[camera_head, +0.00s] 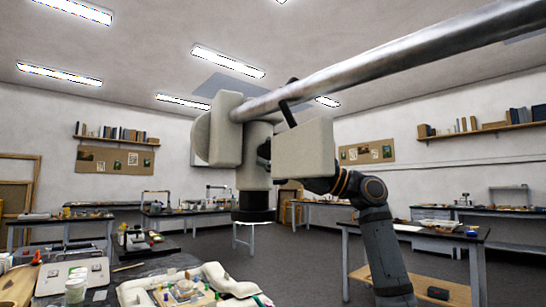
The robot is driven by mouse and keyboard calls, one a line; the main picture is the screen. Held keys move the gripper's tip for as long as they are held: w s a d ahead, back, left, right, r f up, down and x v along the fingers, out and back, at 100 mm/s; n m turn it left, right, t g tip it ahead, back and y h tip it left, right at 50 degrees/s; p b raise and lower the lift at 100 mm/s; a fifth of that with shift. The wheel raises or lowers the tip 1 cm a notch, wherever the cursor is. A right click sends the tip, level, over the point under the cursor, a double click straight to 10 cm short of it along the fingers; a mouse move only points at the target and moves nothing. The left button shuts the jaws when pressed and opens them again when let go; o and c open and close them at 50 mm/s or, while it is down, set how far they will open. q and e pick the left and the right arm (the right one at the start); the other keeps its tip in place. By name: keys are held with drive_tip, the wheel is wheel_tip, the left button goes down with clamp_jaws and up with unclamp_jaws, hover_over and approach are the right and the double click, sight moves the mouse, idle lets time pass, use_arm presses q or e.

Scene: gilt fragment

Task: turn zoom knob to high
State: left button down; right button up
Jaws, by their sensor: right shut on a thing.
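A beige microscope head (256,150) hangs from a thick metal boom (390,62), with a dark lens ring (253,215) at its bottom. A dark part, which may be the zoom knob (264,152), shows in the gap between the central column and the right-hand beige block (304,150). Its setting cannot be read. My right arm rises from the lower right, and my right gripper (319,185) is behind that block, mostly hidden. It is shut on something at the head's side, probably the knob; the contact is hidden. My left gripper is not in view.
A bench (420,233) stands at the right. The boom crosses above my right arm.

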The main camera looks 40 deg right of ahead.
drive_tip(key=shift+f, duration=0.15)
drive_tip(key=o, duration=1.2)
drive_tip(key=shift+d, duration=0.1)
drive_tip(key=shift+c, duration=0.2)
drive_tip(key=v, duration=0.7)
drive_tip(key=shift+s, duration=0.2)
drive_tip(key=shift+d, duration=0.15)
